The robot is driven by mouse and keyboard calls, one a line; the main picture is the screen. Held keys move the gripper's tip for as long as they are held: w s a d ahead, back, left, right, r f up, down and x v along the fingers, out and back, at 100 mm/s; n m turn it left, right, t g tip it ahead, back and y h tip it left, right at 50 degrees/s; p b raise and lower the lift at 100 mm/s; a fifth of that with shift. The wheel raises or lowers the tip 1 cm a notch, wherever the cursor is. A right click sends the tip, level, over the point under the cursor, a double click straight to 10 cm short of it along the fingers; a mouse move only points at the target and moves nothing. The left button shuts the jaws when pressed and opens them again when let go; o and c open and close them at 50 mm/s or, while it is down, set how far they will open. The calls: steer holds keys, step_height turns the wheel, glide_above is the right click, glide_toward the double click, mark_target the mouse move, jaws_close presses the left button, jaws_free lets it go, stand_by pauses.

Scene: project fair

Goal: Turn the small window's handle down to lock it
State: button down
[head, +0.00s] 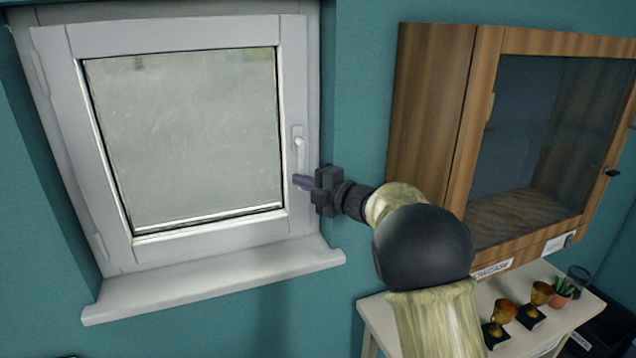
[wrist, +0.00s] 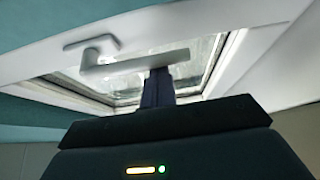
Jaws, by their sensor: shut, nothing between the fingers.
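The small window (head: 60,60) is white-framed with a frosted-looking pane (head: 185,135) and its sash sits in the frame. Its white handle (head: 300,155) is on the right side of the sash and points down in the head view. In the wrist view the handle (wrist: 135,57) shows as a lever running across the picture from its base plate. My gripper (head: 299,182) is shut and empty, just below and beside the handle's lower end. In the wrist view the shut fingers (wrist: 158,85) overlap the lever's free end; I cannot tell whether they touch it.
A white sill (head: 215,285) juts out below the window. A wooden glass-fronted cabinet (head: 430,110) hangs to the right of my arm. Below it a white table (head: 377,318) holds trophies (head: 500,318) and a potted plant (head: 561,290).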

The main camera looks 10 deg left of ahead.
steer(key=shift+d, duration=0.1)
stand_by(0.6)
steer(key=s+d+b, duration=0.4)
steer(key=s+d, duration=0.2)
steer(key=s, duration=0.1)
steer(key=shift+s+b, duration=0.15)
steer(key=shift+b, duration=0.2)
